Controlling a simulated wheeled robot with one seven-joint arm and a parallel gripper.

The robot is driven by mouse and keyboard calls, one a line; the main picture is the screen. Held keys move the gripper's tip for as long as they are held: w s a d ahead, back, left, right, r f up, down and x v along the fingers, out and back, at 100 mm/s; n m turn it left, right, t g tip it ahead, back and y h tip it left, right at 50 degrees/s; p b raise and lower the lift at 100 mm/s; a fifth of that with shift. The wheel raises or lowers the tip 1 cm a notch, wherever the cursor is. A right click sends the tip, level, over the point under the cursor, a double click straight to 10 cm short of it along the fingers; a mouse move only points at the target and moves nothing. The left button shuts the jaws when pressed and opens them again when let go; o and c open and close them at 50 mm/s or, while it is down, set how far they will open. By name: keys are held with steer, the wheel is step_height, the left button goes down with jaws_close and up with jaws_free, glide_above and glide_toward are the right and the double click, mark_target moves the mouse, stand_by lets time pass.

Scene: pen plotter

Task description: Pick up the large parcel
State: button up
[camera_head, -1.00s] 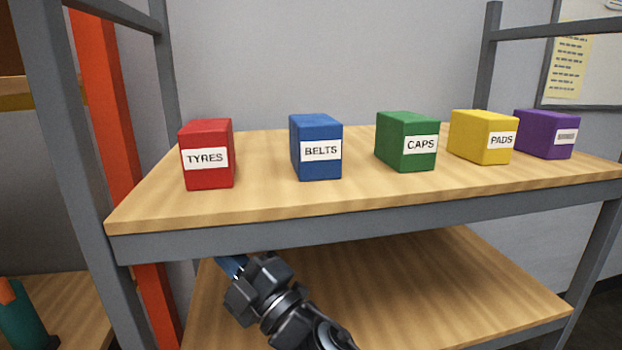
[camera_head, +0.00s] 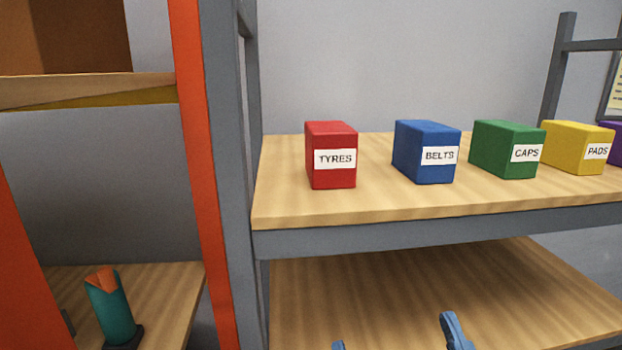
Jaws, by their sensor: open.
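No thing is clearly marked as the large parcel. A large brown box-like thing (camera_head: 80,38) stands on the upper shelf of the orange rack at the top left. It is cut off by the picture's top edge, and I cannot tell for sure that it is the parcel. My gripper (camera_head: 397,338) shows only as two blue fingertips at the bottom edge, wide apart with nothing between them. It is in front of the lower shelf board, well to the right of and below the brown thing.
On the grey rack's upper wooden shelf (camera_head: 285,210) stand boxes: red TYRES (camera_head: 331,178), blue BELTS (camera_head: 425,175), green CAPS (camera_head: 495,160), yellow PADS (camera_head: 570,160) and a cut-off purple one (camera_head: 616,150). An orange post (camera_head: 205,180) divides the racks. A teal-orange object (camera_head: 112,310) stands lower left.

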steer(key=s+d+f+m+g+h, duration=0.1)
steer(key=s+d+f+m+g, duration=0.1)
steer(key=s, duration=0.6)
steer(key=s+d+f+m+g+h, duration=0.2)
steer(key=s+d+f+g, duration=0.2)
steer(key=s+d+f, duration=0.3)
steer(key=s+d+f+m+g+h, duration=0.1)
steer(key=s+d+f, duration=0.3)
steer(key=s, duration=0.7)
steer(key=shift+d+f+m+g+h, duration=0.15)
steer(key=shift+f+m+g+h, duration=0.25)
steer(key=shift+f+g+h, duration=0.4)
steer(key=shift+f, duration=0.1)
